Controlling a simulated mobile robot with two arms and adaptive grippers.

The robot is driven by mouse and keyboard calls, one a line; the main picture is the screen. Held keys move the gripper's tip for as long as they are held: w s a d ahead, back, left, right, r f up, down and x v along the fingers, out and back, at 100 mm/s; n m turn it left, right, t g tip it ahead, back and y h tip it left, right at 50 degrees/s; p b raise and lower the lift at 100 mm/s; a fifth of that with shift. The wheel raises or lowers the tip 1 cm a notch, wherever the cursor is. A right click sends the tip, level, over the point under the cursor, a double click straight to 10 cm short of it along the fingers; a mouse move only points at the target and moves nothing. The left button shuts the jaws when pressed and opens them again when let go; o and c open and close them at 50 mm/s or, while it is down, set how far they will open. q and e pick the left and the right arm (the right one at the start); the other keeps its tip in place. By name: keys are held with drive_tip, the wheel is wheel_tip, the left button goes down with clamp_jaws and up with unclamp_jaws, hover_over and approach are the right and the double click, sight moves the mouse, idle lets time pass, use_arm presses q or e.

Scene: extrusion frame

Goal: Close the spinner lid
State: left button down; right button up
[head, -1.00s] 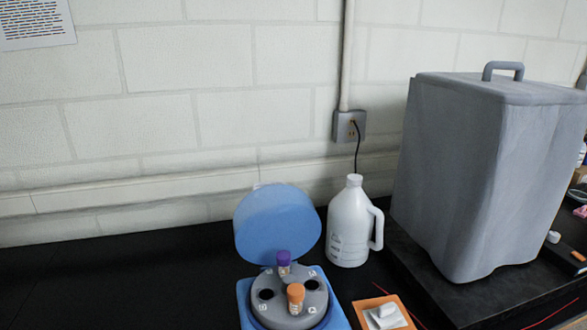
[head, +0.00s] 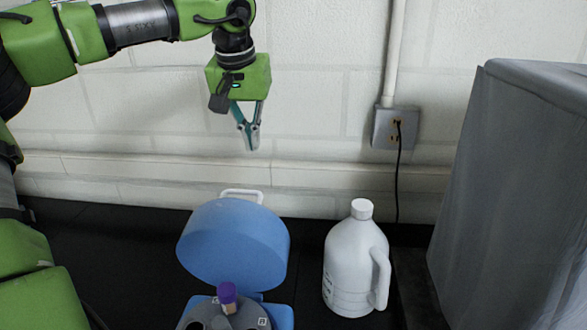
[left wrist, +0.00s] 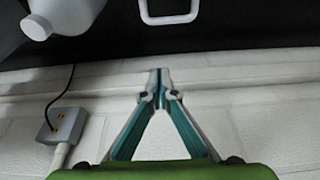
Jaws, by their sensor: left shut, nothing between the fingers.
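The spinner is a blue centrifuge whose round blue lid (head: 232,246) stands open and tilted back in the head view. A white handle (head: 242,194) shows at the lid's top edge, and it also shows in the left wrist view (left wrist: 170,18). The grey rotor (head: 243,321) below holds a purple-capped tube (head: 227,295); its lower part is cut off by the frame. My left gripper (head: 252,148) points down above the lid handle, apart from it. It is shut and empty; its fingertips meet in the left wrist view (left wrist: 159,70). My right gripper is not in view.
A white jug (head: 352,265) stands to the right of the lid. A grey covered box (head: 515,200) fills the far right. The wall outlet (head: 396,128) has a black cord hanging down. Black bench (head: 110,235) left of the spinner looks clear.

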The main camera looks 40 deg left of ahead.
use_arm(q)
wheel_tip(320, 180, down, 9)
drive_tip(key=s+p, duration=0.2)
drive_tip(key=p, duration=0.2)
drive_tip(key=shift+a+p, duration=0.15)
drive_tip(key=shift+p, duration=0.2)
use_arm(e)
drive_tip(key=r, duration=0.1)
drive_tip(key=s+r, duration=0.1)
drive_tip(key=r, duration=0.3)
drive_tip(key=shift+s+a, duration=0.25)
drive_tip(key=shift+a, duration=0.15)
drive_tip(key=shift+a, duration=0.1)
